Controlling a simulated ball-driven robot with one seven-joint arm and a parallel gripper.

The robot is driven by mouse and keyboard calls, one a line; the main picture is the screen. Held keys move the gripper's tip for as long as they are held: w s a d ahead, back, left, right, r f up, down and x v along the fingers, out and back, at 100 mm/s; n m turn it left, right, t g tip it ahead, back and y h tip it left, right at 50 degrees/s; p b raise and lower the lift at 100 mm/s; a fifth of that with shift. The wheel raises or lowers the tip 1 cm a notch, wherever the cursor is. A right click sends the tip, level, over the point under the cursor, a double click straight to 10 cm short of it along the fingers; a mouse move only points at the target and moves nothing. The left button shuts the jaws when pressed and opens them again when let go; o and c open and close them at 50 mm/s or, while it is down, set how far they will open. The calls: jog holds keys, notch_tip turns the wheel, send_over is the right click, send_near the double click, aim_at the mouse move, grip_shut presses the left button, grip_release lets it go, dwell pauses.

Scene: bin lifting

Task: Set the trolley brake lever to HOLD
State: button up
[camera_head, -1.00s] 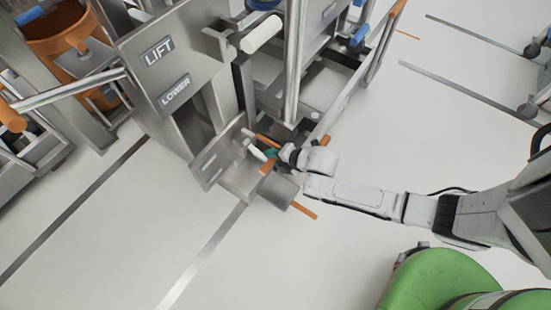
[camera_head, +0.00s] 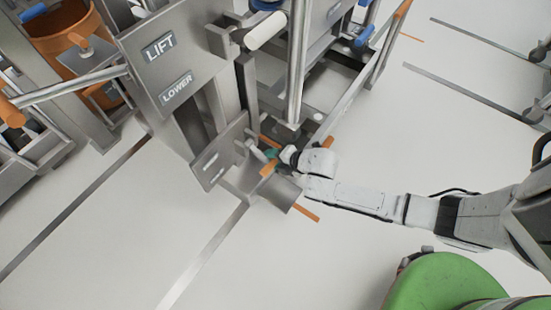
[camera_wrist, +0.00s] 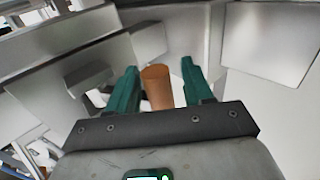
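The trolley brake lever appears as an orange handle (camera_head: 268,168) low on the trolley, beside a small grey plate (camera_head: 218,158) with light labels too small to read. In the wrist view the orange-brown handle (camera_wrist: 157,88) stands between the two teal fingers of my gripper (camera_wrist: 160,84). The fingers are apart, with a narrow gap visible on each side of the handle. In the head view my gripper (camera_head: 271,154) is at the plate's right side, partly hidden by my wrist. I cannot read which setting the lever is at.
A large panel marked LIFT and LOWER (camera_head: 168,70) stands above the small plate. A white-ended handle (camera_head: 265,30) and a metal post (camera_head: 297,70) rise close by. An orange bin (camera_head: 75,45) is at upper left. The pale floor (camera_head: 130,240) in front is clear.

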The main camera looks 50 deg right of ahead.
jog(key=shift+r, duration=0.15)
jog(key=p+v, duration=0.5)
jog(key=v, duration=0.5)
jog(key=shift+s+r, duration=0.15)
jog(key=shift+s, duration=0.2)
dwell(0.5)
